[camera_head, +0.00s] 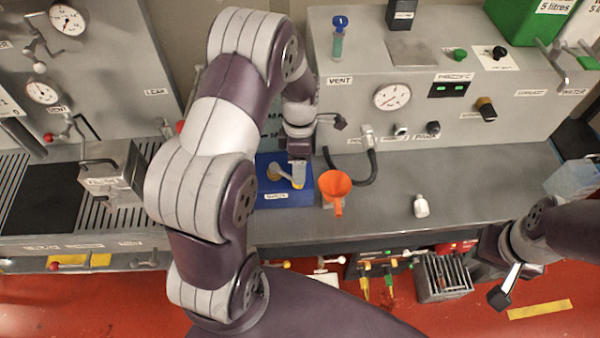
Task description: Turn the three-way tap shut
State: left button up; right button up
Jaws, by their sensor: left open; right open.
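I cannot tell for sure which fitting is the three-way tap. A fitting with a pale lever and tan round parts (286,176) sits on a labelled blue block (285,200) on the bench, partly hidden by my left gripper. My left gripper (299,172) points down over this fitting, with its fingertips close to it; I cannot tell whether they touch. It is open and no object shows in it. My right gripper (506,285) is open and empty at the lower right, in front of the bench edge and away from the fittings.
An orange funnel (336,187) stands just right of the blue block. A small white bottle (421,206) is farther right on the grey bench (385,215), with clear room around it. A gauge panel (520,110) stands behind. Below the edge are several valves and a metal crate (443,277).

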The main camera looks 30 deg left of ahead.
aim_at(288, 176)
pick_arm(q)
jog(key=f, duration=0.1)
jog(key=s+f, duration=0.1)
jog(key=f, duration=0.1)
jog(key=shift+s+d+f+p, duration=0.1)
jog(key=shift+d+f+p, duration=0.05)
jog(key=shift+f+p, duration=0.15)
jog(key=shift+s+f, duration=0.1)
jog(key=shift+s, duration=0.1)
jog(key=shift+w, duration=0.15)
jog(key=shift+w+f, duration=0.1)
jog(key=shift+w, duration=0.05)
jog(key=shift+c, duration=1.3)
jog(key=c, duration=0.5)
grip_shut()
pick_arm(e)
jog(key=shift+s+r, duration=0.2)
jog(key=shift+r, duration=0.5)
